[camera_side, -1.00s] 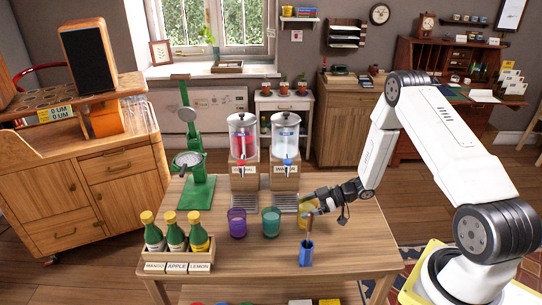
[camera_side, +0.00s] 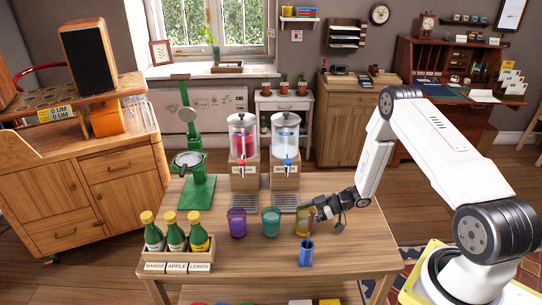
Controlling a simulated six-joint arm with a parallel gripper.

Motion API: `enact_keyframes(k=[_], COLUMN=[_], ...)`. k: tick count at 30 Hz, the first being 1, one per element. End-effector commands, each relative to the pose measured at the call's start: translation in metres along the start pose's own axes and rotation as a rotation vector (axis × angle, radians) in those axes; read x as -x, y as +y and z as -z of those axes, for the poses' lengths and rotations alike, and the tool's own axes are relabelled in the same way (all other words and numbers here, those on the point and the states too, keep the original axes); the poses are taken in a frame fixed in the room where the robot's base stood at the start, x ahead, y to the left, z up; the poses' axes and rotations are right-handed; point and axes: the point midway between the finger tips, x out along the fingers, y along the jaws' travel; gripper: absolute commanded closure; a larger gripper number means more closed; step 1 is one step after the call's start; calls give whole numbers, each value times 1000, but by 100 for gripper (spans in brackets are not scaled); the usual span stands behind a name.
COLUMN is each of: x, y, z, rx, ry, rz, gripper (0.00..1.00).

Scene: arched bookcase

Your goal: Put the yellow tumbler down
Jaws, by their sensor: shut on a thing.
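The yellow tumbler (camera_side: 301,222) is at the right end of a row of tumblers on the wooden table, at or just above the table top; I cannot tell if its base touches. My gripper (camera_side: 313,212) reaches in from the right and is shut on the yellow tumbler, covering its right side. The teal tumbler (camera_side: 271,222) stands just left of it, and the purple tumbler (camera_side: 237,223) stands further left.
Two drink dispensers (camera_side: 244,150) (camera_side: 285,150) stand behind. A green press (camera_side: 194,190) and a bottle crate (camera_side: 178,258) are at left. The table's right side (camera_side: 360,240) is clear.

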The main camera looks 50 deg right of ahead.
Motion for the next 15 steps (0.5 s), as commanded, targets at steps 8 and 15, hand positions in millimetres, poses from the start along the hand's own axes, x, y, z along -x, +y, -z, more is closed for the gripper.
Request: enact_keyframes(k=[8,15], x=[-1,0], y=[0,0], z=[-2,-1], rx=[0,0], ry=[0,0], rz=[0,0], gripper=[0,0])
